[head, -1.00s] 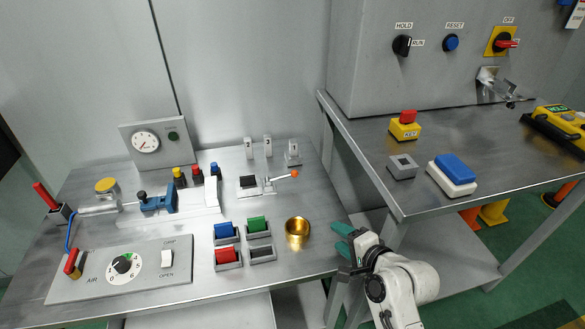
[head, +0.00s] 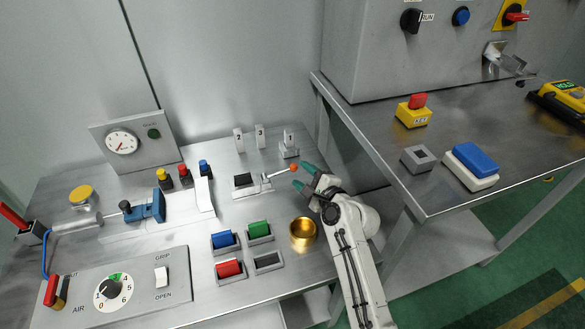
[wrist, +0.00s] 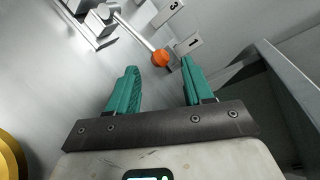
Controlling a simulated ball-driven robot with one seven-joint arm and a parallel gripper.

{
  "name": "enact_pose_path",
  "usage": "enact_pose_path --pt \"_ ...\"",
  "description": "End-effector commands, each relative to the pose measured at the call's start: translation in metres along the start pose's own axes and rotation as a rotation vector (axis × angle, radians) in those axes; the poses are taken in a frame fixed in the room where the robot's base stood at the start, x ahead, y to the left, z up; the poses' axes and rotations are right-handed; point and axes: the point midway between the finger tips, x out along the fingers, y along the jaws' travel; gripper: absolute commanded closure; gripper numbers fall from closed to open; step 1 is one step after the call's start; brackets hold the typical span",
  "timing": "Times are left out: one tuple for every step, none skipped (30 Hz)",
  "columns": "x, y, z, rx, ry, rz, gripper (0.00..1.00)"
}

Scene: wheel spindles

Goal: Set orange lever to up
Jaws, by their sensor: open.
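The orange lever is a thin metal rod with an orange ball tip (head: 293,168), running from a small clamp base (head: 246,187) on the left table. In the head view the rod points right, slightly toward the back. My gripper (head: 302,177) is open, with its green fingers close to the ball tip. In the wrist view the orange ball (wrist: 160,57) sits just beyond and between the two green fingertips (wrist: 160,72). Nothing is held. I cannot tell whether a finger touches the ball.
Tags numbered 2, 3 and 1 (head: 289,148) stand behind the lever. A brass cup (head: 303,232) stands in front of it, near my arm. Blue, green and red blocks (head: 229,268) sit in trays nearby. The right table's edge (head: 370,150) rises beside my gripper.

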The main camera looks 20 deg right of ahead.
Motion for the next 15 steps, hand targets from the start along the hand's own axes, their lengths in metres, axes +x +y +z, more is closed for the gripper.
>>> enact_pose_path --pt "0.011 0.001 -0.001 0.002 0.000 -0.002 0.49" --pt "0.016 0.000 -0.001 0.002 0.000 -0.002 0.49" --pt "0.022 0.000 -0.001 0.002 -0.001 -0.002 0.49" --pt "0.027 0.001 -0.001 0.001 -0.001 -0.001 0.49" --pt "0.031 0.000 0.000 0.000 -0.001 -0.001 0.49" --pt "0.036 0.001 -0.001 0.001 -0.001 0.000 0.49" --pt "0.040 0.001 -0.001 0.001 0.000 0.000 0.49" --pt "0.043 0.001 -0.001 0.001 0.000 0.000 0.49" --pt "0.047 0.001 -0.001 0.000 0.000 0.000 0.49" --pt "0.049 0.001 -0.001 0.000 0.000 0.000 0.49" --pt "0.051 0.001 -0.001 0.000 0.000 0.000 0.49" --pt "0.053 0.000 0.000 0.000 0.000 -0.001 0.49" --pt "0.054 0.000 0.000 0.000 0.000 -0.001 0.49" --pt "0.055 0.000 0.000 0.000 0.000 0.000 0.49" --pt "0.056 0.000 0.000 -0.001 0.000 0.000 0.49"
